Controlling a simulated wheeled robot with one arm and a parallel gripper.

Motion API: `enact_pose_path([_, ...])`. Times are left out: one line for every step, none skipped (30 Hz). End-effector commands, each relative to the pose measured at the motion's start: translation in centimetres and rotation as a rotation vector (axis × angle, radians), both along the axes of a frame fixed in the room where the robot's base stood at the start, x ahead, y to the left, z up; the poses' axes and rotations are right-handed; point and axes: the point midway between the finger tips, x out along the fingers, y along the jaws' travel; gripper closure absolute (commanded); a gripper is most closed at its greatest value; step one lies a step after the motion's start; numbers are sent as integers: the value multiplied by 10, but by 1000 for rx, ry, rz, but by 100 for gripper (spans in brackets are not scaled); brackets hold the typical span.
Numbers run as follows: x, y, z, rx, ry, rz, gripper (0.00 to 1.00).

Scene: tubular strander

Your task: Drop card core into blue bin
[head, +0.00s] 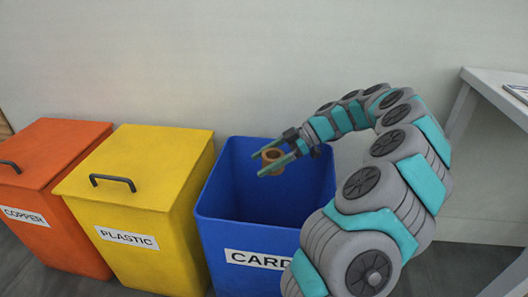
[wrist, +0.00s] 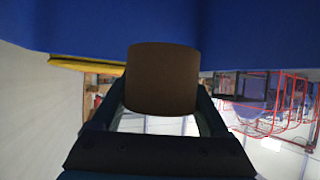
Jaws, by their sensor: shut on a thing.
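The card core (head: 272,158) is a short brown tube. My gripper (head: 271,162) is shut on it and holds it over the open top of the blue bin (head: 252,238). In the wrist view the card core (wrist: 163,78) sits between the two fingers, with the blue of the bin (wrist: 250,30) beyond it. The blue bin has no lid on and carries a white label starting "CARD"; my arm hides the rest of the label. The bin's floor is not clearly seen.
A lidded yellow bin (head: 140,195) labelled PLASTIC stands left of the blue bin. A lidded orange bin (head: 55,180) labelled COPPER is further left. A pale wall (head: 200,60) is behind. A white table (head: 497,88) stands at the right.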

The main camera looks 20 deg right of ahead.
Motion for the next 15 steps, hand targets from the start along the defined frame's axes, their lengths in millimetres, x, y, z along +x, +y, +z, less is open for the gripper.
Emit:
enact_pose_path([0,0,-5,1,4,-1,78])
enact_pose_path([0,0,-7,1,4,-1,78])
enact_pose_path([0,0,-11,1,3,-1,78])
enact_pose_path([0,0,-14,1,3,-1,78])
enact_pose_path([0,0,-16,1,3,-1,78])
enact_pose_path([0,-1,-18,1,3,-1,78])
enact_pose_path([0,-1,-20,1,3,-1,78])
enact_pose_path([0,-1,-21,0,1,-2,78])
enact_pose_path([0,-1,-22,0,0,-1,78])
enact_pose_path([0,-1,-23,0,0,-1,78])
enact_pose_path([0,-1,-23,-1,1,-1,78])
enact_pose_path([0,-1,-24,-1,0,-1,78])
enact_pose_path([0,-1,-24,-1,0,-1,78])
enact_pose_path([0,0,-24,-1,0,-1,78])
enact_pose_path([0,0,-24,-1,-1,-2,78])
